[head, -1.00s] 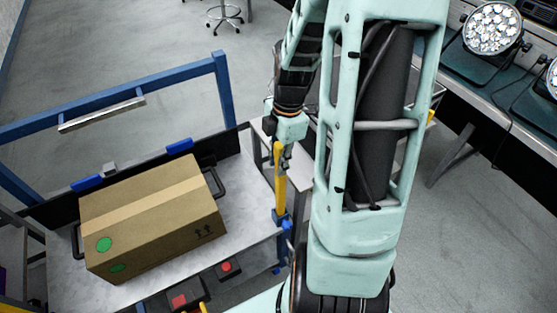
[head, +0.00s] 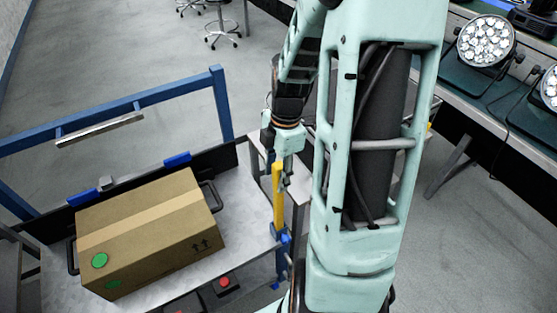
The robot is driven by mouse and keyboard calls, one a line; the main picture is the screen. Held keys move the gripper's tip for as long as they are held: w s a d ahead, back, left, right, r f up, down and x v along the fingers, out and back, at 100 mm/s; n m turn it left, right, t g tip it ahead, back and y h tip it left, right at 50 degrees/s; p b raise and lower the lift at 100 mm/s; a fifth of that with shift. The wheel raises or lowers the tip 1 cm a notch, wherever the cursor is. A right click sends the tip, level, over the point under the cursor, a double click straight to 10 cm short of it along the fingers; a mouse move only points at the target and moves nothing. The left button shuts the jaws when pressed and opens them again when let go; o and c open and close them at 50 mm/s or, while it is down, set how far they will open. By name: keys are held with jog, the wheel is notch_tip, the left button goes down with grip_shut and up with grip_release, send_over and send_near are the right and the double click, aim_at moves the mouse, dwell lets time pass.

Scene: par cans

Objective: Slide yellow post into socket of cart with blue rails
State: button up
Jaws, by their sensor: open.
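The yellow post (head: 279,197) stands nearly upright at the right edge of the cart with blue rails (head: 226,105). Its lower end is at the blue socket (head: 283,238) on the cart's corner. How deep it sits in the socket I cannot tell. My gripper (head: 286,178) is open at the upper part of the post, pointing down. The fingers are small and partly hidden, so contact with the post cannot be made out.
A cardboard box (head: 150,232) with green dots lies on the cart's grey top. A red button (head: 224,283) shows at the cart's front. A bench with stage lights (head: 486,42) stands at the right. Stools (head: 222,28) stand at the back; the floor between is clear.

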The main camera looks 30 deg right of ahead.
jog(key=r, duration=0.3)
jog(key=d+r, duration=0.1)
jog(key=r, duration=0.7)
jog(key=shift+d, duration=0.2)
